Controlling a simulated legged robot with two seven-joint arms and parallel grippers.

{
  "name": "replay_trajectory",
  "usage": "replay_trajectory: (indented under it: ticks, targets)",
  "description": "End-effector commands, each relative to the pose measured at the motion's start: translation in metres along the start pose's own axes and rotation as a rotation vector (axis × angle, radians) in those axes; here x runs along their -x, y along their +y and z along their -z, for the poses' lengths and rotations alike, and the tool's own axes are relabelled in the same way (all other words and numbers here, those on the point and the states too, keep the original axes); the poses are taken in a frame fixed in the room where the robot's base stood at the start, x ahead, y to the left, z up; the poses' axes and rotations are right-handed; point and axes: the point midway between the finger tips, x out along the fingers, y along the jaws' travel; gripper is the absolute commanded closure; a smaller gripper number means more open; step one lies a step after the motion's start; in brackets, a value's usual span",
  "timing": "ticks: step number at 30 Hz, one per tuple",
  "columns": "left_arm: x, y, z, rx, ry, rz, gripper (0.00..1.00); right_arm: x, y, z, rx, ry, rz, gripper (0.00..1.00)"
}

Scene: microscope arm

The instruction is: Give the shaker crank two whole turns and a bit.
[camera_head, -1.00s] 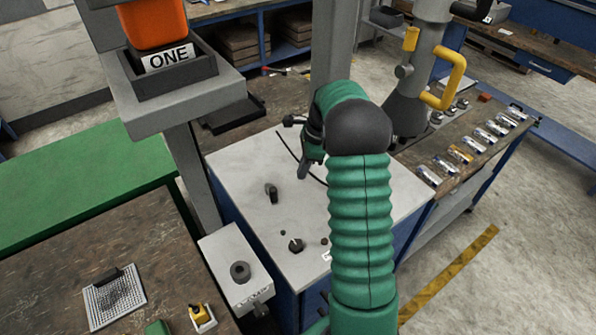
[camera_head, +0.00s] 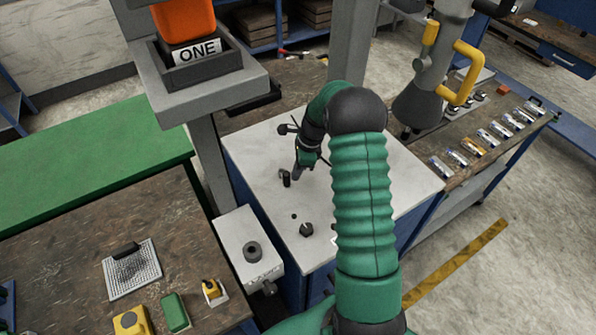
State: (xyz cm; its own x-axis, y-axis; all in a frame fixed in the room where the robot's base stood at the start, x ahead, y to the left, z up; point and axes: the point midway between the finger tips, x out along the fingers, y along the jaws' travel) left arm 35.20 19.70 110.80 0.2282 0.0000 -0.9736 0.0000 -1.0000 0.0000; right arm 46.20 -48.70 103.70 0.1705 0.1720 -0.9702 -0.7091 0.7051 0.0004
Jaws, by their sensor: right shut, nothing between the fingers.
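A short dark peg-like handle (camera_head: 285,179), which looks like the shaker crank, stands on the light top of the blue cabinet (camera_head: 262,146). My right gripper (camera_head: 297,174) reaches down from the green sleeved arm, just right of this handle. Its fingers are shut with nothing between them. The fingertips are very close to the handle; I cannot tell whether they touch it. My forearm hides the middle and right of the cabinet top. My left gripper is not in view.
A dark knob (camera_head: 306,229) sits nearer on the cabinet top. A pale box with a black knob (camera_head: 252,249) stands at its left. A grey post with a bracket holding an orange item (camera_head: 184,20) rises behind. A microscope-like column with a yellow handle (camera_head: 468,72) hangs at right.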

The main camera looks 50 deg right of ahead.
Motion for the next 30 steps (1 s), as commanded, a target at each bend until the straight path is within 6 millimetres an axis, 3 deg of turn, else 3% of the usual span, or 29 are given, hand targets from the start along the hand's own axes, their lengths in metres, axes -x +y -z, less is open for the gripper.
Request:
replay_trajectory:
  ticks: [17,30]
  targets:
    - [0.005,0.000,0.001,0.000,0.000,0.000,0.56,0.000,0.004,-0.007,-0.088,0.000,0.023,1.00]
    - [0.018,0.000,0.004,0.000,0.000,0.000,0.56,-0.003,0.011,-0.021,-0.292,0.000,0.073,1.00]
